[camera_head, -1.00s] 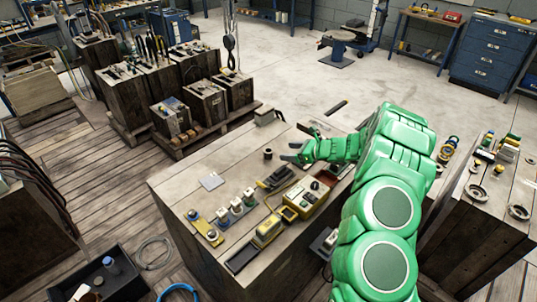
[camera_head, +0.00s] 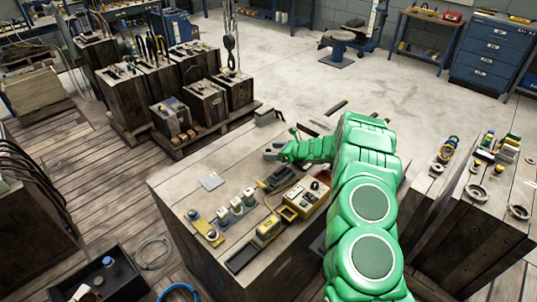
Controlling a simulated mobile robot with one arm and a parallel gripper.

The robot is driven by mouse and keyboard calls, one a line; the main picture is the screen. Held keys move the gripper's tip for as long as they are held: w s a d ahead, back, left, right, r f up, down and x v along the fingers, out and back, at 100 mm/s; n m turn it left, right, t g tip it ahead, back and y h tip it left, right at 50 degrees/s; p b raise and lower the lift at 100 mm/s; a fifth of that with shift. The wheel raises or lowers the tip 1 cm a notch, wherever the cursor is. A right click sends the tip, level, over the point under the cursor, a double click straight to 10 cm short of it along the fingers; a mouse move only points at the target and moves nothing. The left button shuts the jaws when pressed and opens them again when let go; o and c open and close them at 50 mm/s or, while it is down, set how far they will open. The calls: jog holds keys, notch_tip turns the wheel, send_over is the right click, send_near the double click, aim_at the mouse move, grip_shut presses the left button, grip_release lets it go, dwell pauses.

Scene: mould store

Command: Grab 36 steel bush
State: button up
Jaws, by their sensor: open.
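My gripper (camera_head: 272,151) is open at the far part of the wooden bench top (camera_head: 225,165), with its dark fingers pointing left. The small dark cylinder, likely the steel bush, that stood here a second ago is no longer clearly seen. The fingers now cover its spot. I cannot tell whether it sits between the fingers or touches them. My green arm reaches in from the lower right and hides part of the bench.
A flat grey plate (camera_head: 212,181) lies left of the gripper. A yellow control box (camera_head: 306,197), a yellow tray (camera_head: 205,229) with knobs and a small grey block (camera_head: 265,116) are also on the bench. A second bench (camera_head: 475,215) stands at right.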

jog(key=shift+x, duration=1.45)
jog(key=c, duration=1.2)
jog(key=shift+r, duration=0.15)
jog(key=shift+c, duration=0.3)
